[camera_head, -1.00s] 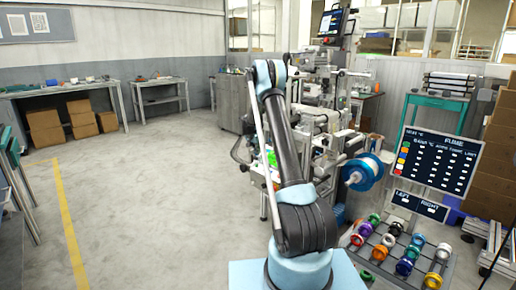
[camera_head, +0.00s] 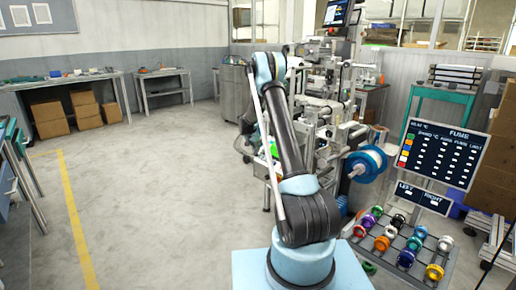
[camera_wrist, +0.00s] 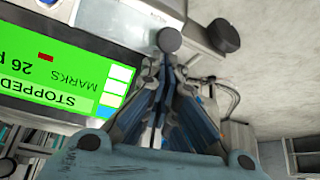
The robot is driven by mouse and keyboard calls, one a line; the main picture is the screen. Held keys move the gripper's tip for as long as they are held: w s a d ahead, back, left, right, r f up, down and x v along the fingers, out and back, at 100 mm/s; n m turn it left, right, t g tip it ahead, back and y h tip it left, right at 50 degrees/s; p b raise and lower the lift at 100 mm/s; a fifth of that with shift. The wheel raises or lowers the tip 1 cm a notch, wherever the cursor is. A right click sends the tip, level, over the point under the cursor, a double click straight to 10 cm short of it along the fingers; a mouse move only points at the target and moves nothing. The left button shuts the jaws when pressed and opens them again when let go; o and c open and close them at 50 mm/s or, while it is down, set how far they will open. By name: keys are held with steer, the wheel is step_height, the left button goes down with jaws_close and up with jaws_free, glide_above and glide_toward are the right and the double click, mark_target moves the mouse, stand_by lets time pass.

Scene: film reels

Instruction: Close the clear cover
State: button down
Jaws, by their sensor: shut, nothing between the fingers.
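My gripper (camera_wrist: 165,70) is shut and empty in the wrist view. Its fingertips are close to a dark round knob (camera_wrist: 169,40) on the machine; I cannot tell whether they touch it. A second black knob (camera_wrist: 224,36) is to the right. The machine's green screen (camera_wrist: 65,75) reads "STOPPED" and lies left of the fingers. In the head view the machine (camera_head: 325,105) stands behind my arm, which hides part of it. I cannot make out the clear cover or its position with certainty in either view.
A blue-rimmed reel (camera_head: 366,164) sticks out at the machine's right. A rack of coloured reels (camera_head: 400,245) and a dark display board (camera_head: 443,153) stand at the right. Open floor (camera_head: 150,180) lies to the left, with benches (camera_head: 60,82) along the wall.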

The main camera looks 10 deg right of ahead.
steer(key=shift+s+a, duration=0.1)
steer(key=w+d+r, duration=0.2)
steer(key=shift+w+d+r, duration=0.2)
steer(key=shift+w+r, duration=0.05)
steer(key=shift+r, duration=0.15)
steer(key=s+r+n, duration=0.2)
steer(key=s+r, duration=1.8)
steer(key=s+d+r+n+g+y, duration=0.1)
steer(key=s+r, duration=0.1)
steer(key=s, duration=0.7)
steer(key=s+r+n, duration=0.1)
steer(key=s+r, duration=0.1)
steer(key=s, duration=0.6)
steer(key=s+f+n+g+y, duration=0.1)
steer(key=s+f+n+y, duration=0.15)
steer(key=s, duration=1.75)
steer(key=s+f+n, duration=0.1)
steer(key=s+f, duration=0.9)
steer(key=s, duration=0.5)
steer(key=shift+a+g, duration=0.25)
steer(key=shift+g, duration=0.05)
